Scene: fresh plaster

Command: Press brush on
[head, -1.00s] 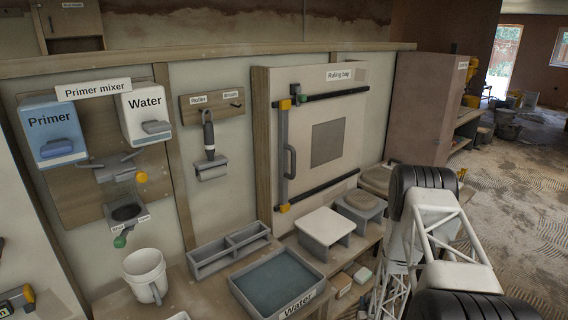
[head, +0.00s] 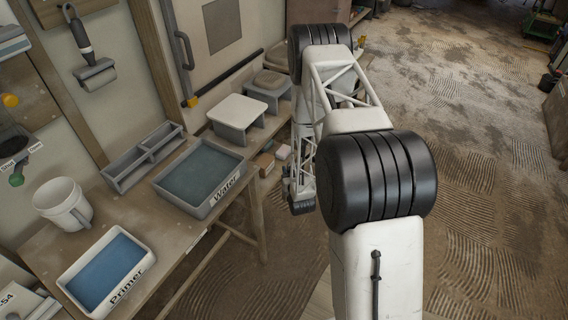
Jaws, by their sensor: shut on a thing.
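No brush can be made out in this view. A roller (head: 92,70) with a dark handle hangs on the wall at the upper left. A tray labelled Primer (head: 148,262), with blue liquid, sits on the bench at the lower left. A tray labelled Water (head: 240,170) sits behind it, also filled with liquid. My arm reaches away from the camera and bends down beyond the bench's right end. My gripper's fingers do not show, so what they hold cannot be seen.
A white bucket (head: 62,204) stands at the left of the bench (head: 185,235). An empty grey two-part holder (head: 112,176) lies against the wall. A white-topped stand (head: 237,113) is farther back. The floor (head: 480,180) to the right is open.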

